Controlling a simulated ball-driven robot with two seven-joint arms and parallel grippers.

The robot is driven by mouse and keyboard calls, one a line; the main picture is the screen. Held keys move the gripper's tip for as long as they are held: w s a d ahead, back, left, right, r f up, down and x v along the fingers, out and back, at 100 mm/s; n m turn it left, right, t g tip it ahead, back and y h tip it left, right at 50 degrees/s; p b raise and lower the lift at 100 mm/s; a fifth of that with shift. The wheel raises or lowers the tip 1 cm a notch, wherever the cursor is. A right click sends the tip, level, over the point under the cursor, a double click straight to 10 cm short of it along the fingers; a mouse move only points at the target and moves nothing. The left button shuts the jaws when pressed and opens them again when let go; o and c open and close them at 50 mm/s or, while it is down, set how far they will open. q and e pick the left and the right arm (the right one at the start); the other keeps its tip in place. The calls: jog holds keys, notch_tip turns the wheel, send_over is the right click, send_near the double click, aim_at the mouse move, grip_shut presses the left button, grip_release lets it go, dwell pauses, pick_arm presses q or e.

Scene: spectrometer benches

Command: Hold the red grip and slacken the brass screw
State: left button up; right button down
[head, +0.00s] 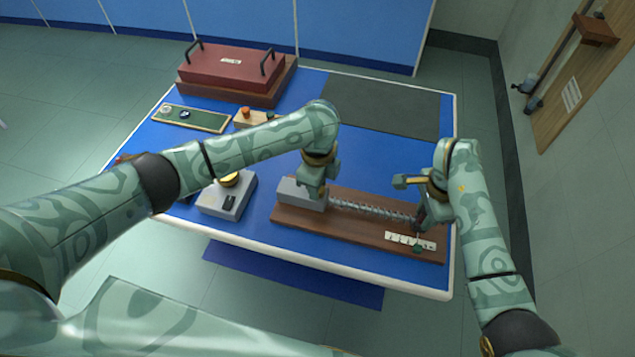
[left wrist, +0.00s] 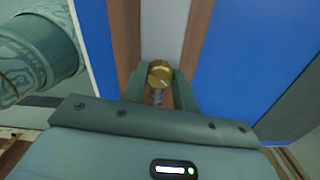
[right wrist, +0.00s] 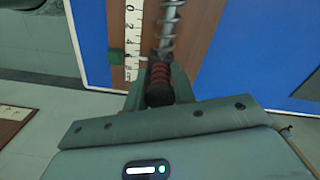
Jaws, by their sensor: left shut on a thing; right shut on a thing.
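The brass screw (left wrist: 160,74) shows between my left fingers in the left wrist view, against the grey block (head: 290,192) at the left end of a brown wooden board (head: 290,217). My left gripper (head: 312,192) is shut on it and hides it in the head view. The red grip (right wrist: 160,78), dark-ribbed, is at the right end of a coil spring (head: 370,208). My right gripper (head: 420,218) is shut on this grip, which is mostly hidden in the head view. The spring runs along the board between block and grip.
A white scale (head: 410,241) with a green pointer lies at the board's front right. A grey box with a yellow knob (head: 227,196) stands to the left. A dark red case (head: 234,68), a green tray (head: 192,118) and a dark mat (head: 382,104) lie further back.

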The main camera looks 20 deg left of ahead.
pick_arm(q)
jog(key=n, duration=0.6)
jog(key=shift+r, duration=0.1)
pick_arm(e)
jog(key=shift+s+d+f, duration=0.1)
dwell(0.4)
pick_arm(q)
jog(key=o, duration=1)
jog(key=shift+c, duration=0.2)
notch_tip(320, 180, up, 12)
